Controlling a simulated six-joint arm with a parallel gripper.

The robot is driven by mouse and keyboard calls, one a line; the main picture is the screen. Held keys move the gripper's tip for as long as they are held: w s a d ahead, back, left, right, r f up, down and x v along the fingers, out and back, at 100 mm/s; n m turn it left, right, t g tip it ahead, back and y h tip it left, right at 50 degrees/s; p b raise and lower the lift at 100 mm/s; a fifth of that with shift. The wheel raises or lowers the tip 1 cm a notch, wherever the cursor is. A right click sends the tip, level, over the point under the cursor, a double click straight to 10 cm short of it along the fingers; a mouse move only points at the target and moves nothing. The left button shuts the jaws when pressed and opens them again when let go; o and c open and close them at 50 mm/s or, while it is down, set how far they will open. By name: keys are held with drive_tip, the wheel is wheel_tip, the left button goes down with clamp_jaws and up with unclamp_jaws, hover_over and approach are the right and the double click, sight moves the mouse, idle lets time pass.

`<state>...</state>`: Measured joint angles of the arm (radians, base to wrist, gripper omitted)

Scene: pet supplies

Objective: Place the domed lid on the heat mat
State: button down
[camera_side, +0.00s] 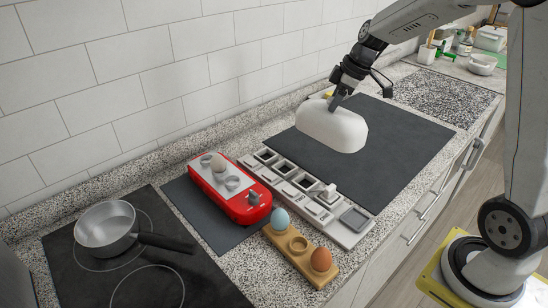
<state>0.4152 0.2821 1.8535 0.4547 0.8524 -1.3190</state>
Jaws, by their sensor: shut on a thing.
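The domed lid (333,128) is pale and smooth. My gripper (335,101) is shut on its top and holds it in the air, dome up and slightly tilted. In the picture the lid overlaps a large flat dark grey mat (405,145); the gap beneath it is hard to judge. A smaller dark grey mat (196,212) lies under the red egg cooker (236,200). I cannot tell for sure which mat is the heat mat. The lid hides part of the large mat.
A grey tray with several compartments (342,233) lies in front of the large mat. A wooden egg holder (284,240) carries a blue egg and a brown egg. A pan (106,228) sits on the black hob (75,273). The large mat's right side is clear.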

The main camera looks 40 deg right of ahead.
sight(315, 96)
drive_tip(key=w+f, duration=0.1)
drive_tip(key=w, duration=0.2)
drive_tip(key=w+d+f, duration=0.1)
drive_tip(key=w+f, duration=0.1)
drive_tip(key=w, duration=0.1)
drive_tip(key=w+d+f, duration=0.1)
drive_tip(key=w, duration=0.2)
drive_tip(key=shift+w+d+f, duration=0.1)
drive_tip(key=shift+f, duration=0.1)
drive_tip(key=w+d+f, duration=0.1)
drive_tip(key=w+f, duration=0.3)
drive_tip(key=shift+f, duration=0.4)
drive_tip(key=shift+w+f, duration=0.15)
drive_tip(key=shift+f, duration=0.8)
drive_tip(key=shift+w+f, duration=0.1)
drive_tip(key=shift+f, duration=0.85)
drive_tip(key=shift+f, duration=0.1)
drive_tip(key=shift+c, duration=1.4)
unclamp_jaws()
